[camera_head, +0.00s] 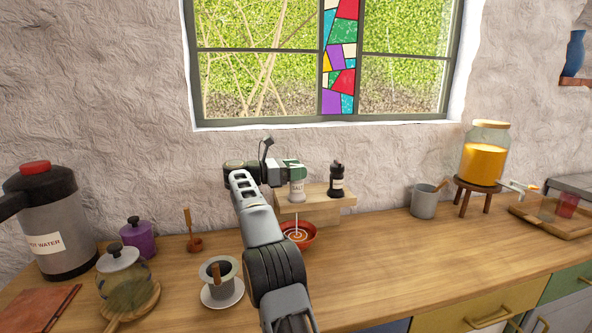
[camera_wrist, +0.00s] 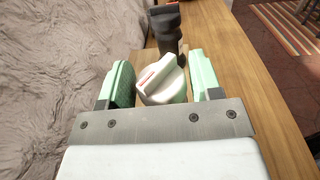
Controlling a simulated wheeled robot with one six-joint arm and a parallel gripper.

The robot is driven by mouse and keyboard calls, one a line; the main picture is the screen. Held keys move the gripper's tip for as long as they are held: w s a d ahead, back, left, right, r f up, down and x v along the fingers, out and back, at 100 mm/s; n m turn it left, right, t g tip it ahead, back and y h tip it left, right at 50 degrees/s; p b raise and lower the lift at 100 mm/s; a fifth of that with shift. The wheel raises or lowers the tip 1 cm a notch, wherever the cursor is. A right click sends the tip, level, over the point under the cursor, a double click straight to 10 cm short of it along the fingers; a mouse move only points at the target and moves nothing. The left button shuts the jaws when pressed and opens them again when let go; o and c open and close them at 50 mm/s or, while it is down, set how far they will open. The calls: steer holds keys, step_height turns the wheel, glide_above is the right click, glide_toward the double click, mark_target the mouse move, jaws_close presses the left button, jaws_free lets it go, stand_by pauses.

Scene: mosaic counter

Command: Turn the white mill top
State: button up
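The white mill (camera_head: 297,191), marked with a label, stands upright on a small wooden riser. Its round white top (camera_wrist: 163,82) shows in the wrist view, with a raised ridge and a red mark running aslant. My gripper (camera_head: 291,170) is at the mill's top, and in the wrist view my gripper (camera_wrist: 161,78) has one pale green finger on each side of the top. The fingers are apart, with narrow gaps beside the top; I see no clear contact. A thin white line shows below the mill, above a red bowl (camera_head: 312,238).
A black mill (camera_head: 337,181) stands close by on the wooden riser (camera_head: 320,203), and also shows just beyond the top (camera_wrist: 166,28). The rough wall is close behind. A grey cup (camera_head: 423,203) and juice jar (camera_head: 484,158) stand right. The counter's front right is clear.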

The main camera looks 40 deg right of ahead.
steer(key=shift+o, duration=1.2)
steer(key=shift+r, duration=0.1)
steer(key=shift+a, duration=0.1)
steer(key=p+v, duration=0.3)
steer(key=v, duration=1)
steer(key=shift+w+a+p, duration=0.2)
steer(key=shift+a+p, duration=0.1)
